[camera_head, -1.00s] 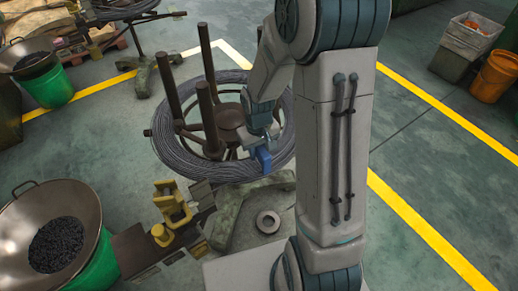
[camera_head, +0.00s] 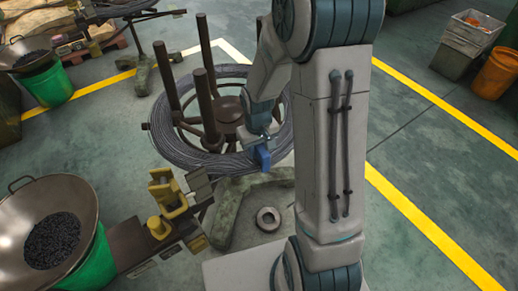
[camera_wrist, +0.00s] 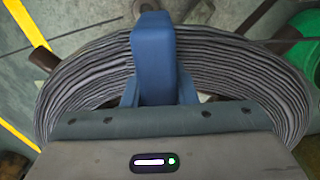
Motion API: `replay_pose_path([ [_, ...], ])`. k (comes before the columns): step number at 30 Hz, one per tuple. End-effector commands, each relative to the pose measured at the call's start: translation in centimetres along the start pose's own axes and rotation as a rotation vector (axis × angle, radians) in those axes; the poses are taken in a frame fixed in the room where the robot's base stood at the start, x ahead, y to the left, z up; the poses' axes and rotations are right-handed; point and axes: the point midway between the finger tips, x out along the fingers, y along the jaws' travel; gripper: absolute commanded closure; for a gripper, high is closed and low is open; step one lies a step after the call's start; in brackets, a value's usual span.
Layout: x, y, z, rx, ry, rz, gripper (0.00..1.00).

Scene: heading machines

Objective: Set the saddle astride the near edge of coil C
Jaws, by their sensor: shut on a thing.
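The wire coil (camera_head: 185,158), grey and ring-shaped, lies around a brown stand with upright posts. No label shows that it is coil C. The blue saddle (camera_head: 263,157) is at the coil's near right edge in the head view. My gripper (camera_head: 262,141) is above it and shut on it. In the wrist view the saddle (camera_wrist: 153,48) stands in front of the coil's strands (camera_wrist: 222,62). Its lower part is hidden by my gripper (camera_wrist: 158,100), so I cannot tell whether it straddles the edge or touches the wire.
A yellow machine part (camera_head: 168,197) stands near the coil at lower left. A large pan of dark pieces (camera_head: 52,240) sits over a green bucket (camera_head: 97,268). A grey ring (camera_head: 267,219) lies below the coil. Clear floor (camera_head: 420,130) is at right.

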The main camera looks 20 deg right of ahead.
Motion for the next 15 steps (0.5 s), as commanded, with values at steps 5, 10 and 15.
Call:
replay_pose_path([
  [5,1.55,-0.08,0.75,0.000,-0.032,-0.006,0.56],
  [10,1.77,-0.33,0.50,-0.003,-0.034,-0.008,0.49],
  [15,1.99,-0.57,0.27,-0.008,-0.037,-0.010,0.49],
])
